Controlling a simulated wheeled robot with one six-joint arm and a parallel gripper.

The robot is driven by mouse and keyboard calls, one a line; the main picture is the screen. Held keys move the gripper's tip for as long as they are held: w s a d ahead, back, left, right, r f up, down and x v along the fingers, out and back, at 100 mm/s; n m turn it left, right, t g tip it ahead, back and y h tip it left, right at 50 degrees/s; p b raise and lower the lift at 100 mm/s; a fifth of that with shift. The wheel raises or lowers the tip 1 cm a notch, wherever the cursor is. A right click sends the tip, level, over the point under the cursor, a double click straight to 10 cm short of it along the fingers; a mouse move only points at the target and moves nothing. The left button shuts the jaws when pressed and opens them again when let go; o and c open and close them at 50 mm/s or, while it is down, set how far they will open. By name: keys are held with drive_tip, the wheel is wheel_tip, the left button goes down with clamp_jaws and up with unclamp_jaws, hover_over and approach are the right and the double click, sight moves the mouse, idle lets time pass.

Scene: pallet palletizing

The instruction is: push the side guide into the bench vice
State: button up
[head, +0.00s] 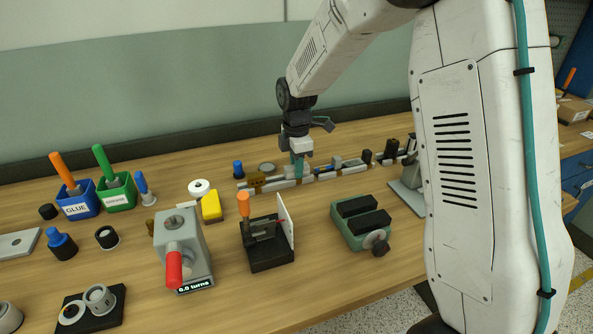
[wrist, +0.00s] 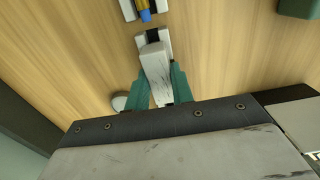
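My gripper (head: 298,165) points down at the rack of parts at the back of the bench, its teal fingers low over the rack. In the wrist view the fingers (wrist: 157,82) stand on either side of a pale grey piece, probably the side guide (wrist: 154,62). The fingers look close to its sides; whether they grip it is unclear. In the head view this piece is hidden by the fingers. The bench vice, a green body (head: 346,236) with two black jaws and a round knob, stands apart, to the right and nearer the front.
The rack (head: 290,183) holds several small parts in a row. A black stand (head: 272,258) with an orange-handled tool and white plate is left of the vice. A grey device (head: 188,245) with a red handle reads 0.0 turns. Bare wood lies between rack and vice.

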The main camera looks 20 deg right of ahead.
clamp_jaws()
drive_tip(key=shift+r, duration=2.5)
drive_tip(key=shift+c, duration=0.3)
unclamp_jaws()
drive_tip(key=c, duration=0.3)
